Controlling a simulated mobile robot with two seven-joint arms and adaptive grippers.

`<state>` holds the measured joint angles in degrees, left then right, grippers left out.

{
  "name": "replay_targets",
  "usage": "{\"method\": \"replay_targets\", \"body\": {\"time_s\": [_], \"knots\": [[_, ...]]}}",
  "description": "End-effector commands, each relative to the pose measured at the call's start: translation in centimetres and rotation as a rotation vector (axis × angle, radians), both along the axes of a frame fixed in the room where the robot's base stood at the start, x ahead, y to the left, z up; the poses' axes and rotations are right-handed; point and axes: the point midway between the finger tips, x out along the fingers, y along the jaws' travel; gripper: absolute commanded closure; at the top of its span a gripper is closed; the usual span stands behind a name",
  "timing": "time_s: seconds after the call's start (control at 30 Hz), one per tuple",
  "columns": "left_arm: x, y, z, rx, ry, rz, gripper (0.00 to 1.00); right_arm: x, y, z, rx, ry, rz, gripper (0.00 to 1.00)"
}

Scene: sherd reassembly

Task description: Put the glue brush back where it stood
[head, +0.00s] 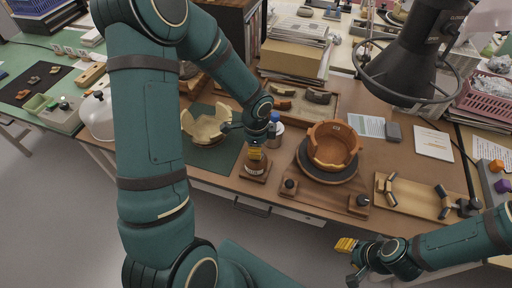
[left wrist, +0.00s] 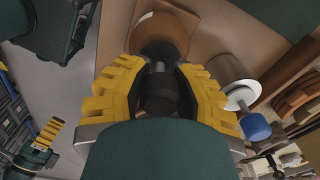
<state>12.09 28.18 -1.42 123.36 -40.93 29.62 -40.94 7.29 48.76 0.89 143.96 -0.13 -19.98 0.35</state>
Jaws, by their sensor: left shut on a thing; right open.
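My left gripper (head: 256,153) is shut on the dark handle of the glue brush (left wrist: 158,92), which shows between the yellow fingers in the left wrist view. The brush's lower end is hidden. A brown glue pot (head: 255,169) is directly below the fingers in the head view, and its round brown body (left wrist: 163,32) shows just beyond the handle in the left wrist view. I cannot tell whether the brush tip is inside the pot. My right gripper (head: 346,246) is open and empty, off the table's front edge; it also shows in the left wrist view (left wrist: 48,133).
A blue-capped bottle (head: 275,126) stands close behind the pot. A reddish broken bowl (head: 332,146) sits on a dark turntable to the right. A cream broken bowl (head: 205,124) is on the green mat (head: 219,158) to the left. A sherd tray (head: 337,106) lies behind.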

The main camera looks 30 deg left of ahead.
Motion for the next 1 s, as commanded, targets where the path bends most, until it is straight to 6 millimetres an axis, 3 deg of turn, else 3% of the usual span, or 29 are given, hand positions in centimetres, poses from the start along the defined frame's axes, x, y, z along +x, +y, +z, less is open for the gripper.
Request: {"method": "replay_targets", "body": {"time_s": [1.0], "knots": [[0.01,-0.01,-0.67,0.000,0.000,0.000,0.96,0.00,-0.01,-0.55,0.000,0.000,0.000,0.60]]}}
